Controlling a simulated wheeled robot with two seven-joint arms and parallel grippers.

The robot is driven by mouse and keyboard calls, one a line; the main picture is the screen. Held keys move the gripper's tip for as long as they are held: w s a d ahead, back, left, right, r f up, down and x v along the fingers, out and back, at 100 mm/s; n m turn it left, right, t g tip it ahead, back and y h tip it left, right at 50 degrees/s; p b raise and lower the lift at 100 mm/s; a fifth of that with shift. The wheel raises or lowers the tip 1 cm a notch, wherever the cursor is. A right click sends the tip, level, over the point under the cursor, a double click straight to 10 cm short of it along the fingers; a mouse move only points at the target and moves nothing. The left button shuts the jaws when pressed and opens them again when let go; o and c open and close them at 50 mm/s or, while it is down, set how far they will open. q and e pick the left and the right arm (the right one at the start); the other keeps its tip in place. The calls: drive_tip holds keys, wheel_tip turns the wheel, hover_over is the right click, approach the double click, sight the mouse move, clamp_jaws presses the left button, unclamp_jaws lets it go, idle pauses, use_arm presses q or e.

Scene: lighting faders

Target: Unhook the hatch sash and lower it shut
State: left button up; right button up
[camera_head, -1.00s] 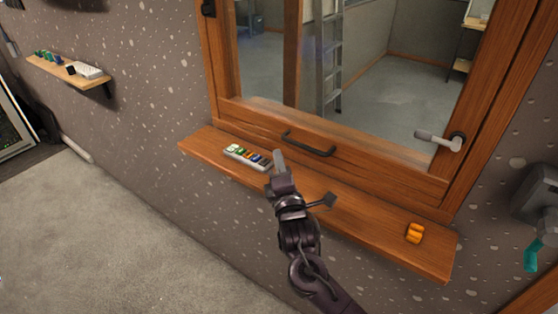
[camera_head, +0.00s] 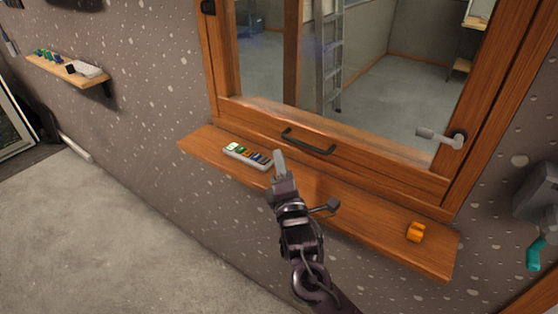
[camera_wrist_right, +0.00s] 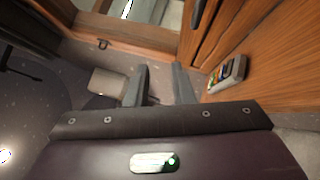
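The hatch sash (camera_head: 385,170) is a wooden frame with a clear pane, above a wooden sill. A black bar handle (camera_head: 308,142) sits on its bottom rail. A grey lever-like catch (camera_head: 440,138) with a dark round base is at the frame's right side; whether it is hooked I cannot tell. My right gripper (camera_head: 279,160) is over the sill, below and left of the handle, and touches neither handle nor catch. In the right wrist view its two fingers (camera_wrist_right: 160,85) are apart with nothing between them. My left gripper is not in view.
A grey strip with coloured faders (camera_head: 247,156) lies on the sill (camera_head: 375,222), close left of my right gripper. A small orange object (camera_head: 415,232) lies near the sill's right end. A wall shelf (camera_head: 60,68) is at far left. A grey device (camera_head: 538,193) is at right.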

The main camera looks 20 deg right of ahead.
drive_tip(key=b+v, duration=0.1)
drive_tip(key=v, duration=0.5)
drive_tip(key=shift+b, duration=0.4)
drive_tip(key=shift+f, duration=0.15)
